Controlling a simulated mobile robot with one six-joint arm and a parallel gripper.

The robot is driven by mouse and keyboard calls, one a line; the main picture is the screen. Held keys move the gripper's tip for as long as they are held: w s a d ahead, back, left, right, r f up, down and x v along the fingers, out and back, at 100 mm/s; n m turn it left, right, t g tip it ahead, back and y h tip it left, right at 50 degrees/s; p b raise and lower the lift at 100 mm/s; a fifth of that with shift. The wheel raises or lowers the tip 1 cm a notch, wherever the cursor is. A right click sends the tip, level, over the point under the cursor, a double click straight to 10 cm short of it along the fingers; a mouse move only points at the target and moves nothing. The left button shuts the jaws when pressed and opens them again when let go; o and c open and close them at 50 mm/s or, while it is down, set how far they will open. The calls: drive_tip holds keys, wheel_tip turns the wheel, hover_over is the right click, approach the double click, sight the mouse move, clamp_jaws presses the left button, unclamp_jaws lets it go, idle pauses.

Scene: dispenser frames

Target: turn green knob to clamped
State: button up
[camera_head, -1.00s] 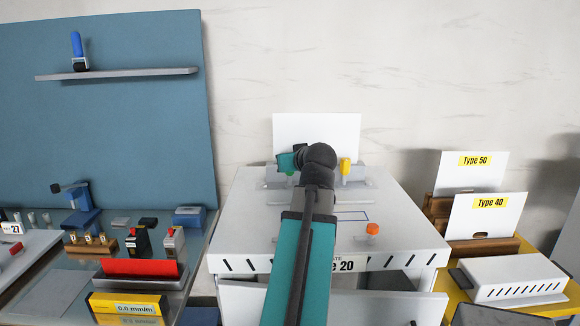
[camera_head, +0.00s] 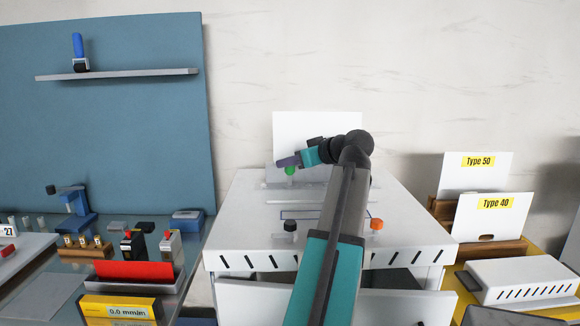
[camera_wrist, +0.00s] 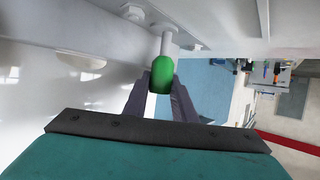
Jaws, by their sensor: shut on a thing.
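The green knob (camera_wrist: 161,73) sits at the end of a pale metal stem in the wrist view, between the two dark fingers of my gripper (camera_wrist: 160,92). My gripper is shut on it. In the head view the green knob (camera_head: 290,170) shows just below my gripper (camera_head: 285,163), at the left part of the white dispenser (camera_head: 250,225), in front of the upright white plate (camera_head: 290,130). Whether the knob is at its clamped position cannot be told from these views.
An orange knob (camera_head: 376,224) and a black knob (camera_head: 290,226) stand on the dispenser's front part. My arm hides part of its top. White boards labelled Type 50 (camera_head: 477,180) and Type 40 (camera_head: 493,222) stand at right. Small tools fill the table at left.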

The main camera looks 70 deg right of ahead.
drive_tip(key=shift+f, duration=0.1)
idle(0.4)
drive_tip(key=o, duration=1)
drive_tip(key=shift+o, duration=0.2)
drive_tip(key=b+v, duration=0.2)
drive_tip(key=v, duration=1.2)
drive_tip(key=shift+d, duration=0.15)
